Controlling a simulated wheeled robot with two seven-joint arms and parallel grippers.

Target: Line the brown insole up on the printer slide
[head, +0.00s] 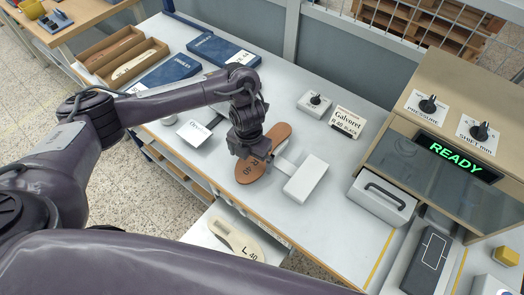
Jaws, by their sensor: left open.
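The brown insole (279,133) lies on the white table (340,215), marked "R 40", its length running from upper right to lower left. My left gripper (256,155) is open and hangs over the middle of the insole, hiding part of it. I cannot tell whether its fingers touch the insole. A dark pad with a white outline (430,251), which looks like the printer slide, sits at the lower right in front of the printer (430,105). The printer display reads "READY". My right gripper is not in view.
A white block (306,180) stands just right of the insole. A grey box with a handle (381,202) stands between it and the slide. A pale insole marked "L 40" (237,240) lies in an open drawer. Blue boxes (224,50) lie at the back.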

